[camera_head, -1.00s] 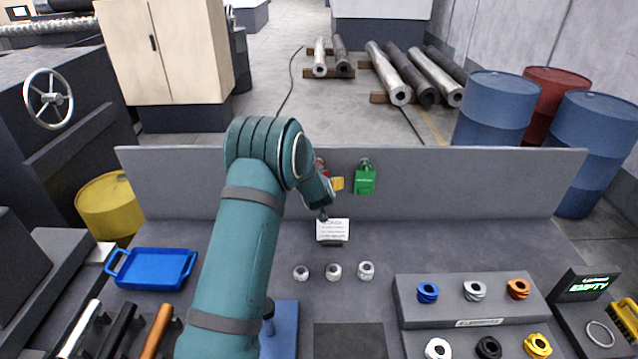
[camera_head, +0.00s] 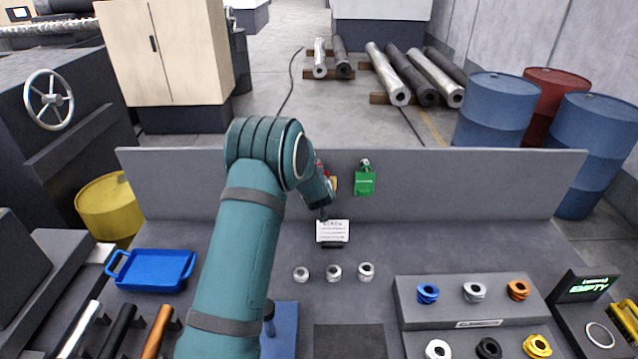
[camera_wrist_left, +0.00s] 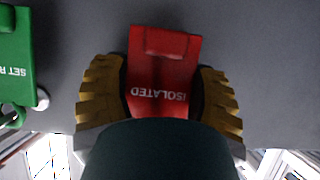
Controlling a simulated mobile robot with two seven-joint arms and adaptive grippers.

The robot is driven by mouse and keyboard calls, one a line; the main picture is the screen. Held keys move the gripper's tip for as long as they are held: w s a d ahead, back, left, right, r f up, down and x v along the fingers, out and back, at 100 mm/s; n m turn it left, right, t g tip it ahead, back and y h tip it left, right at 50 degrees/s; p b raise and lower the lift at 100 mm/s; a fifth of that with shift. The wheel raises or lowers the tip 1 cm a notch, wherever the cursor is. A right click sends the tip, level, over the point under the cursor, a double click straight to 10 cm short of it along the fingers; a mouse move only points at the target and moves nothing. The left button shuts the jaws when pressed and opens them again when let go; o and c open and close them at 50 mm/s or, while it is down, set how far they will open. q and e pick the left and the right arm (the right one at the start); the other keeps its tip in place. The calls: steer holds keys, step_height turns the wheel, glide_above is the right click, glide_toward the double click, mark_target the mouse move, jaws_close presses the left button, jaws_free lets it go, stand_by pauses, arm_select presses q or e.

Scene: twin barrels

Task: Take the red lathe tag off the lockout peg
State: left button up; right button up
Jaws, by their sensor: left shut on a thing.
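The red tag (camera_wrist_left: 163,75), lettered ISOLATED, hangs against the grey back panel in the left wrist view. The yellow ribbed fingers of my left gripper (camera_wrist_left: 160,98) sit one on each side of it, shut on it. The wrist housing covers its lower part. In the head view only a sliver of the red tag (camera_head: 320,169) shows past my left arm, with a bit of yellow finger beside it. The peg behind the tag is hidden. A green tag (camera_head: 365,182) hangs on its hook just right; it shows at the left edge of the wrist view (camera_wrist_left: 14,65).
A small white sign (camera_head: 332,230) stands below the tags, with several metal rings on the bench before it. A blue tray (camera_head: 152,287) lies left. A stepped rack (camera_head: 460,312) of coloured rings is at right. The panel right of the green tag is clear.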

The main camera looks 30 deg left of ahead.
arm_select(q)
steer(key=shift+s+d+r, duration=0.25)
steer(key=shift+s+d, duration=0.25)
steer(key=shift+s, duration=0.3)
steer(key=shift+s+d+r, duration=0.25)
steer(key=shift+s+d, duration=0.25)
steer(key=shift+s, duration=0.3)
steer(key=s+d, duration=0.3)
steer(key=s, duration=0.3)
steer(key=shift+d, duration=0.35)
